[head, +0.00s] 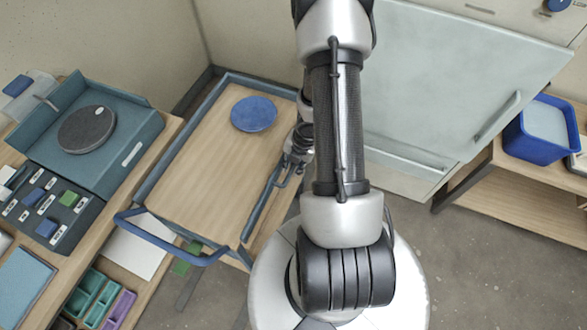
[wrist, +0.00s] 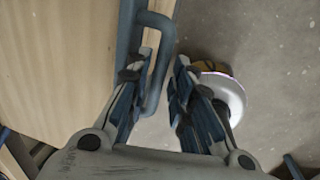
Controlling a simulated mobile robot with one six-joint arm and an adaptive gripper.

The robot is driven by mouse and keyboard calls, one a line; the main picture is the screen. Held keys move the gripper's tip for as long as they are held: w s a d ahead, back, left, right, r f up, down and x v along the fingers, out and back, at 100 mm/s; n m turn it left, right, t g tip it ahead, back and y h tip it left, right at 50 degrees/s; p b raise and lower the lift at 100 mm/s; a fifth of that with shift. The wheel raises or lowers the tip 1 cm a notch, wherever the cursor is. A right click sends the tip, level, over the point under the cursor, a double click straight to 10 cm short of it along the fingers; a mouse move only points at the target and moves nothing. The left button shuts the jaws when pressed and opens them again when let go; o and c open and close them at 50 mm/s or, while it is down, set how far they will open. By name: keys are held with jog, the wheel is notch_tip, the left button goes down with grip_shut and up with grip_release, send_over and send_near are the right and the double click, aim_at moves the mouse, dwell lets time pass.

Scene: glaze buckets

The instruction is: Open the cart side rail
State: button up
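The cart (head: 195,165) has a wooden top with blue-grey rails around it. Its side rail (head: 262,208) runs along the right edge, partly hidden behind my arm. In the wrist view the rail (wrist: 128,35) carries a blue-grey loop handle (wrist: 161,70) on its outer side. My gripper (wrist: 157,72) is open, with the outer bar of the handle between its two fingers. Whether either finger touches the bar I cannot tell. In the head view my gripper (head: 289,163) is small and low at the cart's right edge, beside the rail.
A blue round lid or plate (head: 254,114) lies on the cart top. A blue push handle (head: 172,245) sticks out at the cart's near end. A workbench with a teal box (head: 88,131) stands left. A pale cabinet (head: 450,85) stands right. Floor (head: 470,255) is clear at lower right.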

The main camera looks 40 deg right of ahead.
jog(key=shift+f, duration=0.3)
jog(key=shift+c, duration=0.2)
grip_shut()
jog(key=shift+f+b, duration=0.1)
jog(key=shift+b, duration=0.25)
